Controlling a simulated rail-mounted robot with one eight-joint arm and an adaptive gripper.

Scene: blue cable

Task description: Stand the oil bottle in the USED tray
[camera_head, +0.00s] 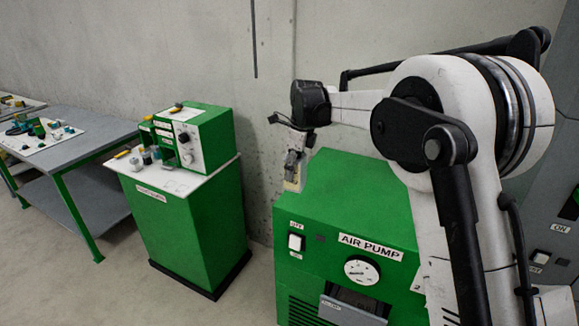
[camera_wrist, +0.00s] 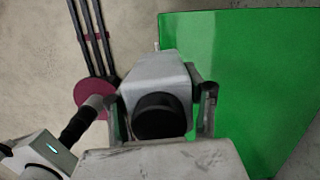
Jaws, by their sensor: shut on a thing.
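My gripper (camera_head: 295,165) hangs above the left edge of the green air pump cabinet, pointing down. In the wrist view my gripper (camera_wrist: 167,98) has a finger on each side of a light grey, boxy body with a round black cap, which I take to be the oil bottle (camera_wrist: 158,72). It is shut on this bottle. In the head view only a small pale, yellowish part of the bottle (camera_head: 292,184) shows below the fingers. I cannot pick out a tray marked USED in either view.
The green air pump cabinet (camera_head: 340,205) stands under my arm. Left of it, a green cabinet with a white top (camera_head: 185,182) carries a green control box (camera_head: 196,140) and small items. A grey workbench (camera_head: 85,125) with scattered parts stands farther left. Bare floor lies between them.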

